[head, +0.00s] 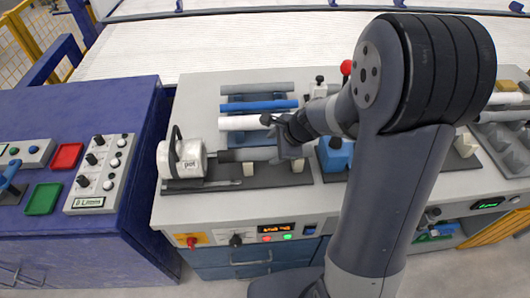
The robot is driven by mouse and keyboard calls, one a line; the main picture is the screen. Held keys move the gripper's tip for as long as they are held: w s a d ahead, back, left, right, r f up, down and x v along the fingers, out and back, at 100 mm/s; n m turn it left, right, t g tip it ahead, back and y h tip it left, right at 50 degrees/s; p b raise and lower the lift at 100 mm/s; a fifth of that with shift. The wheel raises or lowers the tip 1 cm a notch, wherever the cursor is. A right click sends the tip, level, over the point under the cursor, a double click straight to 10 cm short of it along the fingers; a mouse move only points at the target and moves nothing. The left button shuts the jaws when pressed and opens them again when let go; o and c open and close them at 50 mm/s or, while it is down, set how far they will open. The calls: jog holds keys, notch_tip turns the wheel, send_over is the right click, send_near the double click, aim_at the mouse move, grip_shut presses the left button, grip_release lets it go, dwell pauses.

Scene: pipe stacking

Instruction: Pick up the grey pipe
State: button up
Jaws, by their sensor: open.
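A long grey pipe (257,88) lies at the back of a rack on the grey workbench, with a blue pipe (258,105) and a white pipe (238,123) in front of it. A darker grey bar (243,155) lies farther forward, beside a white drum marked "pot" (188,159); I cannot tell whether it is also a pipe. My gripper (274,135) is open, over the right part of the bench in front of the rack. It covers the bar's right part and the white pipe's right end. I cannot tell its height or whether it touches anything.
A red-topped lever (346,68) stands right of the rack. A blue block (335,154) sits partly behind my arm. A purple cabinet (100,200) with a button panel stands at the left. A pale ribbed surface (220,45) lies behind the bench.

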aim_at(268, 151)
jog(key=x, duration=0.4)
jog(key=shift+a+f, duration=0.2)
jog(key=shift+c, duration=0.3)
jog(key=c, duration=1.1)
